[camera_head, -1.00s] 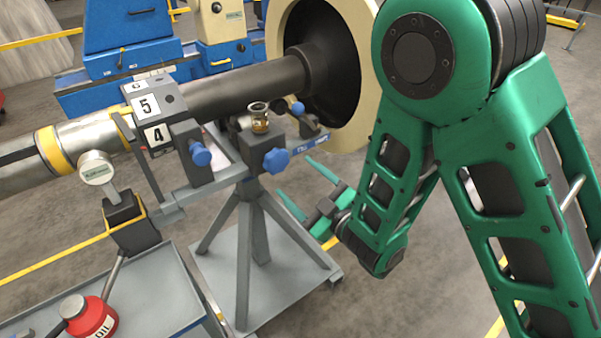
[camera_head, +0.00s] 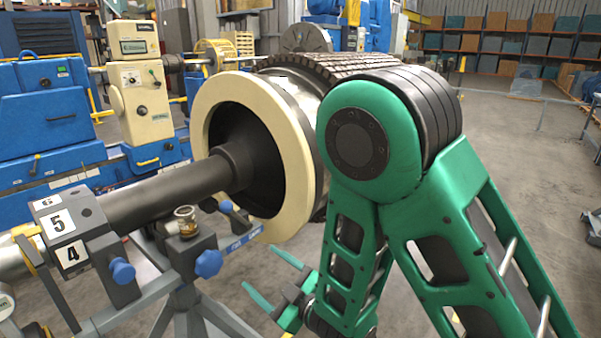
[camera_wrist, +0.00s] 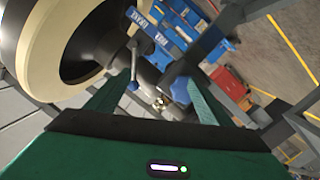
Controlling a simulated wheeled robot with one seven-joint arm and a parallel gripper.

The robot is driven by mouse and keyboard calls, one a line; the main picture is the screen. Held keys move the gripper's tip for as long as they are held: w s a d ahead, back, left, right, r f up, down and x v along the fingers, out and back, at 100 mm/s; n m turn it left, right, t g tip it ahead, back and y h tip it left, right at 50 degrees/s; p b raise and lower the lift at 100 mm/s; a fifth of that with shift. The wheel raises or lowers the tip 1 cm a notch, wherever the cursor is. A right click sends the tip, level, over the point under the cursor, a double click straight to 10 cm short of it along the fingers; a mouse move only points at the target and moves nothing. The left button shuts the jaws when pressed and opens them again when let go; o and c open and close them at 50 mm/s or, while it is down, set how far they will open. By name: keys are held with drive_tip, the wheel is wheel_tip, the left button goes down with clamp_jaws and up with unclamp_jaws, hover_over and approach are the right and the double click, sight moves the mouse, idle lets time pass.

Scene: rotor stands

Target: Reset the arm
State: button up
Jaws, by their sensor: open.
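My green arm stands at the right in the head view, bent at the elbow. My gripper (camera_head: 272,278) hangs low beside the rotor stand, its two green fingers spread apart and empty. In the wrist view its fingers (camera_wrist: 155,100) also show wide apart, with nothing between them but a distant view of the stand. The rotor (camera_head: 256,160), with its cream ring and dark shaft, lies to the left of my arm. The stand (camera_head: 170,280) under the shaft carries a block numbered 4, 5 and 6, blue knobs and a small glass oil cup (camera_head: 186,221).
Blue machines (camera_head: 45,110) with a cream control box (camera_head: 137,80) stand at the back left. Shelves of boxes (camera_head: 510,45) line the far right wall. The floor (camera_head: 530,165) behind and right of my arm is mostly open.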

drive_tip(key=w+d+r+m+h, duration=0.1)
drive_tip(key=w+d+m+h, duration=0.25)
drive_tip(key=d, duration=0.65)
drive_tip(key=w+d+m+h, duration=0.3)
drive_tip(key=d+h, duration=0.2)
drive_tip(key=d, duration=0.5)
drive_tip(key=w+d+r+m+h, duration=0.1)
drive_tip(key=w+d+m+h, duration=0.25)
drive_tip(key=d, duration=0.65)
drive_tip(key=s+d+r+m+g+h, duration=0.25)
drive_tip(key=s+d+m+g, duration=0.55)
drive_tip(key=s+d, duration=1.1)
drive_tip(key=s+d+r+m+g+y, duration=0.1)
drive_tip(key=s+m+g, duration=0.1)
drive_tip(key=s, duration=0.6)
drive_tip(key=s+d+r+m+g+y, duration=0.1)
drive_tip(key=s+r+m+g, duration=0.1)
drive_tip(key=s, duration=0.7)
drive_tip(key=shift+s, duration=0.3)
drive_tip(key=shift+d+y, duration=0.1)
drive_tip(key=shift+y, duration=0.15)
